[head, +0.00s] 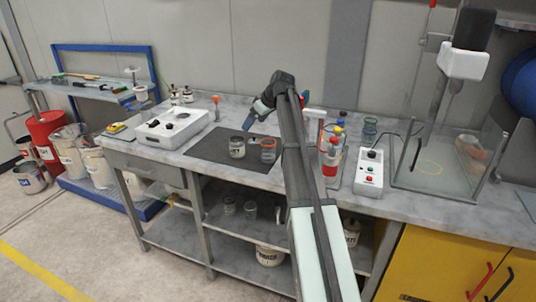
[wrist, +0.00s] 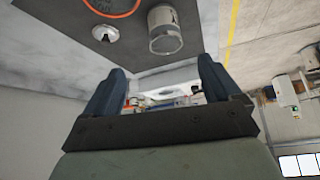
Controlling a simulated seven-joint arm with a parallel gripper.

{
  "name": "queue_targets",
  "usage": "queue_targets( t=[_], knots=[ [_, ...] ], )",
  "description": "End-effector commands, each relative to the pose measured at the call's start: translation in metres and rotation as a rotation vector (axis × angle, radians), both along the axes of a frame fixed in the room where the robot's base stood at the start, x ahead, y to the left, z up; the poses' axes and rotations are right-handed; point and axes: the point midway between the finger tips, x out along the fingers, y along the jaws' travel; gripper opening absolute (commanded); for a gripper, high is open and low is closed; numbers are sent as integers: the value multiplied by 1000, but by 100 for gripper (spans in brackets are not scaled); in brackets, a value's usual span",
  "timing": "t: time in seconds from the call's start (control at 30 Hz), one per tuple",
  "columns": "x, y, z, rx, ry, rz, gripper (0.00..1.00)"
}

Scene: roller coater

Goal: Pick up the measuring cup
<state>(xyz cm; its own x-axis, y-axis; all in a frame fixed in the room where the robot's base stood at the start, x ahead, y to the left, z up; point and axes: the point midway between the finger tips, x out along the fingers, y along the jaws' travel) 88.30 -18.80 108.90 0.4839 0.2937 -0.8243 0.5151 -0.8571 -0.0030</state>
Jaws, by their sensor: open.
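A clear cylindrical cup (head: 237,147) with a pale patch stands upright on the dark mat (head: 215,143) on the bench; I take it for the measuring cup, though its markings are too small to read. In the wrist view the cup (wrist: 165,32) shows beyond the fingertips, right of the middle. A second glass container (head: 268,150) with a red-orange rim stands right beside it. My gripper (head: 249,122) is above the mat, behind and above the cup, apart from it. In the wrist view my gripper (wrist: 162,68) is open, its blue fingers spread with nothing between them.
A small metallic knobbed piece (wrist: 104,34) lies near the cup. A white device (head: 172,125) stands left of the mat. Bottles (head: 333,150), a white control box (head: 369,172) and a clear-walled machine (head: 440,165) stand to the right. The mat's left part is clear.

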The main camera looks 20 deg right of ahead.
Motion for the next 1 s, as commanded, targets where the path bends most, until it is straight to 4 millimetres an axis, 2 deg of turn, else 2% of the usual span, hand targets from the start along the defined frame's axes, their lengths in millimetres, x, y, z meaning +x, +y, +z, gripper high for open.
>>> queue_targets(
  t=[0.03, 0.1, 0.2, 0.27, 0.37, 0.7, 0.83, 1.0],
  knots=[
    [-13, -22, -3, -31, 49, -17, 91],
    [-28, -44, -7, -65, 105, -36, 91],
    [-42, -63, -10, -94, 159, -53, 91],
    [-46, -68, -12, -102, 175, -58, 91],
    [-45, -69, -21, -106, 185, -61, 91],
    [-25, -58, -72, -105, 183, -58, 91],
    [-21, -56, -85, -105, 183, -59, 91],
    [-18, -55, -91, -106, 181, -60, 91]
  ],
)
